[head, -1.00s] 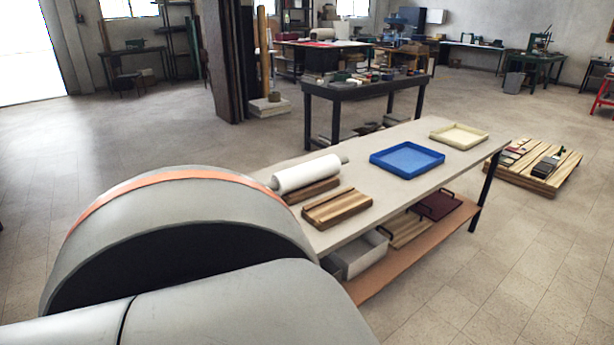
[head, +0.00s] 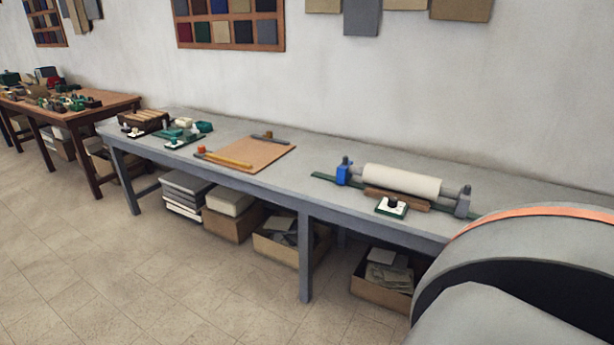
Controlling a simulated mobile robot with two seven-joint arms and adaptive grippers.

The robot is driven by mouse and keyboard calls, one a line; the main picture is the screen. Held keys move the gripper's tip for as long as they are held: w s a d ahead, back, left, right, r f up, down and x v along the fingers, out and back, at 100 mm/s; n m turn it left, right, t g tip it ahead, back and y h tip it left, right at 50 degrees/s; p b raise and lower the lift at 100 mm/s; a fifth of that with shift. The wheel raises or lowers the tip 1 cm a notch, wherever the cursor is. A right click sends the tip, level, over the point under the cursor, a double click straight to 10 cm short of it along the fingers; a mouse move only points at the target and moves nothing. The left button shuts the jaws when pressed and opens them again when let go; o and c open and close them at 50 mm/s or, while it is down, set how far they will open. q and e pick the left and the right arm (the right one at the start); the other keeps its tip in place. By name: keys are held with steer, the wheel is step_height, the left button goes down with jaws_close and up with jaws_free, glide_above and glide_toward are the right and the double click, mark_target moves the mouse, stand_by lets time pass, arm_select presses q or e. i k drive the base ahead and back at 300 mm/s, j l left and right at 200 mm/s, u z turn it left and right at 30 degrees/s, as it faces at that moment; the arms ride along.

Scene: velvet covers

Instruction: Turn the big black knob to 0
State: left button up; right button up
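A black knob (head: 393,201) sits on a small white plate with a green edge, near the front edge of the long grey bench, in front of a white roller. It looks like the largest dark knob in view, but its markings and pointer are too small to read. Two smaller dark-based plates with white tops, one at the bench's far left end (head: 134,132) and one beside it (head: 173,142), may also carry controls; I cannot tell. Neither gripper is in view. Only a grey, orange-banded part of my own arm shows at the lower right.
The grey bench (head: 330,150) stands along a white wall. A white roller (head: 401,180) lies between blue and grey end blocks. A brown board (head: 246,155) lies mid-bench. Boxes (head: 383,280) fill the space below. A wooden table (head: 75,112) stands further left. The floor in front is clear.

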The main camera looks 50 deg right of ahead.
mark_target(393, 201)
steer(key=l+z, duration=0.1)
steer(key=z, duration=2.05)
